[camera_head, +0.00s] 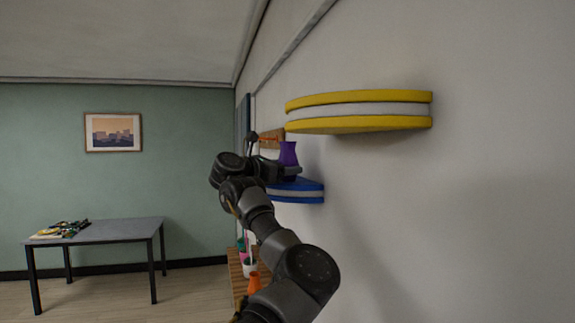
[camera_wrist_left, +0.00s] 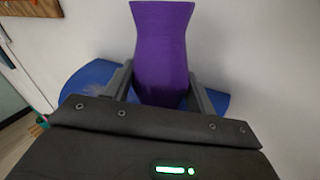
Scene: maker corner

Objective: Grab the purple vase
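The purple vase (camera_head: 288,153) stands upright at the blue rounded shelf on the right wall. It also shows large in the left wrist view (camera_wrist_left: 163,50), with a flared top and a wide body. My left gripper (camera_head: 290,171) is at the vase's lower part. In the left wrist view its two fingers (camera_wrist_left: 161,80) lie on either side of the vase, very close to its sides. I cannot tell whether they press on it. The vase's base is hidden behind the gripper body. My right gripper is not in view.
The blue shelf (camera_head: 310,192) lies below the vase. A yellow and white shelf (camera_head: 360,110) juts from the wall, higher and nearer. A wooden bench (camera_head: 238,280) with an orange vase (camera_head: 254,282) is below. A grey table (camera_head: 110,231) stands at left, with open floor around it.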

